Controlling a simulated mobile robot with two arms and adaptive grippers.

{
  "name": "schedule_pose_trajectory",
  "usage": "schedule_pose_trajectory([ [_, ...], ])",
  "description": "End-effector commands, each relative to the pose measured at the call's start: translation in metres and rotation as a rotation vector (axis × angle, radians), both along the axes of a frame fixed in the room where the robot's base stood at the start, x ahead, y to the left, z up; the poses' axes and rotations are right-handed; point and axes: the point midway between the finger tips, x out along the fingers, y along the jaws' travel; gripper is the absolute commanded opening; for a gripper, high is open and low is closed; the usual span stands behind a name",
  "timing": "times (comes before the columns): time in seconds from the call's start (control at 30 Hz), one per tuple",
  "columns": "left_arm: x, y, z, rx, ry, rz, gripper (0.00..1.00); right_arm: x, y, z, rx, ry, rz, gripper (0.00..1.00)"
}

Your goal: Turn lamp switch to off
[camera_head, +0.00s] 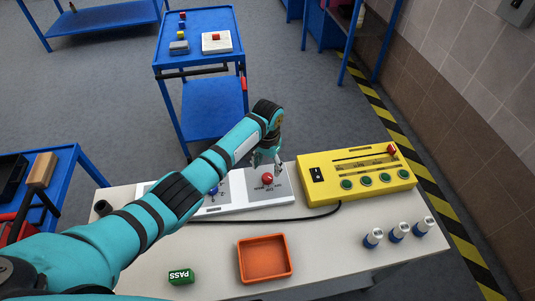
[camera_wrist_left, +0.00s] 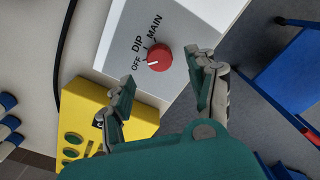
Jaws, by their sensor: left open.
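The lamp switch is a red round knob (camera_wrist_left: 158,57) on a grey panel marked OFF, DIP and MAIN. A white line on the knob lies on the side toward OFF. In the head view the red knob (camera_head: 267,179) is on the right part of the white switch board (camera_head: 228,208). My left gripper (camera_head: 267,162) reaches in over the board, just beyond the knob. In the left wrist view its fingers (camera_wrist_left: 164,72) are open, one on each side of the knob's near side. I cannot tell whether they touch it.
A yellow box (camera_head: 330,190) with green buttons stands right beside the board. An orange tray (camera_head: 265,259), a green PASS block (camera_head: 181,276) and bottles (camera_head: 398,231) are nearer on the table (camera_head: 335,253). A blue cart (camera_head: 198,62) stands behind.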

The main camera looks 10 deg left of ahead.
Motion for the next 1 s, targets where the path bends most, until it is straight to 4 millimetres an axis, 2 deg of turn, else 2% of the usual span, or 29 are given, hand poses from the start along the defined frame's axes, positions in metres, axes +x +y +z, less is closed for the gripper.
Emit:
schedule_pose_trajectory([
  [0.1, 0.001, 0.000, 0.027, -0.001, -0.003, -0.001, 0.58, 0.000, 0.000, 0.000, 0.000, 0.000, 0.000, 0.00],
  [0.33, 0.000, 0.000, 0.060, -0.001, -0.001, 0.000, 0.58, 0.000, 0.001, 0.000, 0.001, -0.001, -0.001, 0.00],
  [0.5, 0.000, 0.000, 0.067, -0.001, 0.000, 0.000, 0.58, 0.000, 0.001, 0.000, 0.001, -0.001, -0.001, 0.00],
  [1.0, 0.000, 0.000, 0.066, -0.001, 0.001, 0.000, 0.58, 0.000, 0.001, 0.000, 0.001, -0.001, -0.001, 0.00],
])
